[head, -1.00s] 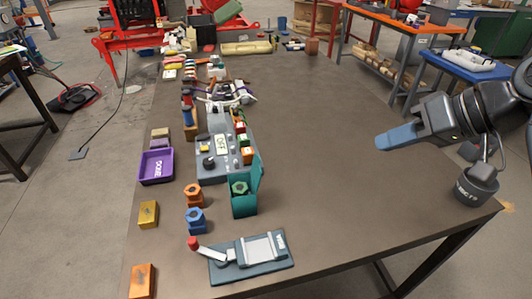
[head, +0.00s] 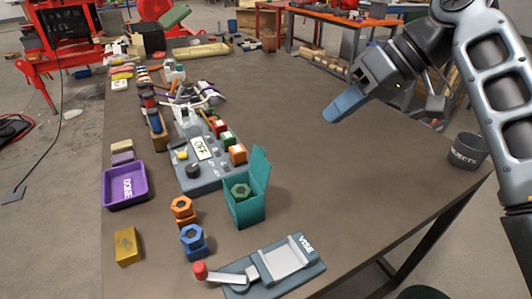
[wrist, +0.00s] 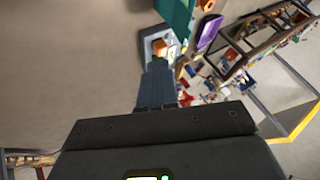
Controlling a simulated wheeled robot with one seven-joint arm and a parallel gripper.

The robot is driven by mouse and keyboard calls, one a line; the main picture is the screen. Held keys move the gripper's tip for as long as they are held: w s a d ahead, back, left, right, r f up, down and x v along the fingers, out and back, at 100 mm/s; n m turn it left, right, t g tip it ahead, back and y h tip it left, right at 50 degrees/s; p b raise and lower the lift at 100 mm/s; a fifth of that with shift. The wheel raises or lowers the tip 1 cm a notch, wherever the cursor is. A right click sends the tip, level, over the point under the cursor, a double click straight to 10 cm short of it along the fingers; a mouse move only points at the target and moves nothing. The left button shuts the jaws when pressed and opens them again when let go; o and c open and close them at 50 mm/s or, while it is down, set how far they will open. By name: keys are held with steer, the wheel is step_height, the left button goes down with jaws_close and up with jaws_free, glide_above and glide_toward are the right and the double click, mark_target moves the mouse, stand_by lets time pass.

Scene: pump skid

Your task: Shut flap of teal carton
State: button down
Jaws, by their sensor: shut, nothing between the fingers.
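The teal carton (head: 246,209) stands on the table in the head view, with its flap (head: 261,170) raised upright on the right side. A green hex nut (head: 240,190) shows in its open top. My gripper (head: 333,115) is shut and empty, in the air above the table, to the right of and farther back than the carton, apart from it. In the wrist view, the blue fingers (wrist: 156,88) are together, and part of the teal carton (wrist: 174,16) shows at the top edge.
A vise (head: 270,268) lies in front of the carton. Orange (head: 182,208) and blue (head: 193,238) nuts on blocks stand to its left. A grey control panel (head: 205,170) is behind it, and a purple tray (head: 125,185) is farther left. A dark rejects bin (head: 466,151) stands at the right; the table between is clear.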

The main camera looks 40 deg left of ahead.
steer(key=f, duration=0.1)
steer(key=p, duration=0.1)
glide_toward(260, 165)
step_height(260, 165, down, 4)
steer(key=w+a, duration=0.1)
steer(key=a, duration=0.2)
steer(key=shift+s+a+r, duration=0.3)
steer(key=shift+s+a, duration=0.05)
steer(key=shift+s, duration=0.15)
steer(key=shift+s+a, duration=0.1)
